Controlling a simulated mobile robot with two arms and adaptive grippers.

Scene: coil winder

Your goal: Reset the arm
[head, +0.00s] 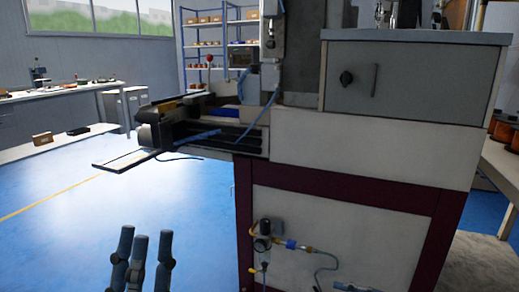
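The coil winder (360,145) stands in the middle and right, a cream machine on a dark red frame. A winding unit (205,125) juts out from its left side, with dark rails and a blue cable. No separate arm of the machine can be made out clearly. My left gripper (146,248) is at the bottom left, in front of the blue floor. Its grey-blue fingers point up, stand apart and hold nothing. A small grey-blue tip at the bottom edge (345,287) seems to be part of my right gripper; the rest is out of frame.
A flat plate (127,160) sticks out left from the winding unit. Hoses and a regulator (265,235) are on the machine's lower front. Workbenches (60,93) stand at the far left, blue shelves (203,45) behind. The blue floor at left is clear.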

